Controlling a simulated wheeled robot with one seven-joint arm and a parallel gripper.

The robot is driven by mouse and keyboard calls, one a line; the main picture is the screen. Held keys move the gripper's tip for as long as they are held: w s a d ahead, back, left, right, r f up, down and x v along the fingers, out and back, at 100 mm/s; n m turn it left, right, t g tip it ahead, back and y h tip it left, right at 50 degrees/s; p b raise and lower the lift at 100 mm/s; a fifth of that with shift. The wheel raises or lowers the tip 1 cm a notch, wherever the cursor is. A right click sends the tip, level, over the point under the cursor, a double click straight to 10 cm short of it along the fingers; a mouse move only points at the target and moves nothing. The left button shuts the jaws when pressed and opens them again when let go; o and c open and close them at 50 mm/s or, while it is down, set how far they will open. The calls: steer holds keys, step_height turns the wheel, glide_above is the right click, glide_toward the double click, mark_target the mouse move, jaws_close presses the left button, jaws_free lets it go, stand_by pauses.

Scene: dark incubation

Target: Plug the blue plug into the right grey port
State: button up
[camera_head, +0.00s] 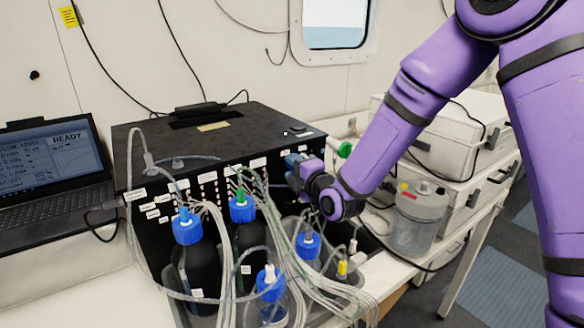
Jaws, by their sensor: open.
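My gripper (301,171) is at the right end of the black box's front panel, with its fingers pointing left at the panel. The jaws are open, but the fingertips are small and partly hidden by the wrist. A small blue-grey piece (293,159) shows at the panel just beside the fingers. It may be the blue plug or part of a port; I cannot tell which, nor whether the fingers touch it. The grey ports cannot be made out clearly, and the area right of the fingers is hidden behind my gripper and wrist. The black box (255,122) stands on the white bench.
Blue-capped bottles (187,228) and many clear tubes crowd the space in front of the panel. A clear jar (418,215) stands right of my wrist, and a green cap (344,149) is behind it. A laptop (52,165) is at left. White cases (455,140) stand at right.

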stand_by(0.7)
jaws_close()
steer(key=shift+v, duration=2.95)
